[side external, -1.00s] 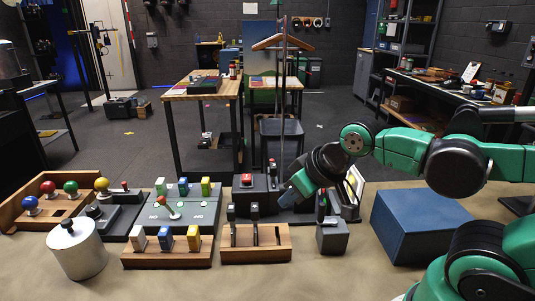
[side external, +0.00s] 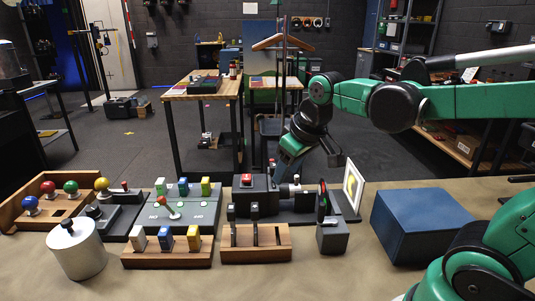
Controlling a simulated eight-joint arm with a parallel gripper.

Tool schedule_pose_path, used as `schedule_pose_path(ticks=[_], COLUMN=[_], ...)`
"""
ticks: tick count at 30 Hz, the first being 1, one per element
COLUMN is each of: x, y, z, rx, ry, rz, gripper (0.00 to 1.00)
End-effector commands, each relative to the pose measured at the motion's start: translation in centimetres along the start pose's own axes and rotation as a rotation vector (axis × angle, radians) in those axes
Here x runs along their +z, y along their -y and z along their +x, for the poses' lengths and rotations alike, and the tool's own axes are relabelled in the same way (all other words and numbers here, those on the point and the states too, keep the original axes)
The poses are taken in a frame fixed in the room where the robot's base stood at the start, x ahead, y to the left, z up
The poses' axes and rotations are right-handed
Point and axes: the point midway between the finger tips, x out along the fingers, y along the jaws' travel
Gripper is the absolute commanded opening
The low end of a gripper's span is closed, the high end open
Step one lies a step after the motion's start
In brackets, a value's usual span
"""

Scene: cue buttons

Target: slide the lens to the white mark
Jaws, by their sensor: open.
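A dark bench unit with a red button (side external: 247,180) stands behind the wooden racks. A pale, short barrel-like part, which may be the lens (side external: 290,190), sits on its dark base, partly hard to make out. I cannot pick out the white mark at this size. My gripper (side external: 283,165) points down above the bench unit, near the pale part, and appears clear of it. It is open, and I see nothing held; its fingertips are small and dark.
A grey block with a dark upright paddle (side external: 323,205) stands in front of the unit. A blue box (side external: 420,225) is at the right. Wooden racks (side external: 255,250) and a metal canister (side external: 77,250) are left. The front table strip is clear.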

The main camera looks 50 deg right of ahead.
Motion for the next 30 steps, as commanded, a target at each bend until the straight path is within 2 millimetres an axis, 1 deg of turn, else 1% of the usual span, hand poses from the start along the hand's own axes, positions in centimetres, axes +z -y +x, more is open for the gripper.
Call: schedule_pose_path(ticks=[1,6,9,13,15,18,20,30], x=[-1.1,-3.1,-3.7,-3.9,-3.9,-3.8,-3.7,-2.1], y=[-1.3,-5.3,-7.4,-9.3,-9.9,-10.3,-10.3,-10.0], z=[0.3,2.0,3.2,4.5,4.9,5.4,5.8,9.7], rx=[0.006,-0.003,-0.019,-0.042,-0.05,-0.056,-0.057,-0.056], ry=[0.049,0.213,0.292,0.362,0.384,0.398,0.401,0.398], rz=[0.005,0.001,0.001,0.001,0.0,0.0,-0.001,-0.001], gripper=[0.48,0.48,0.48,0.48,0.48,0.48,0.48,0.48])
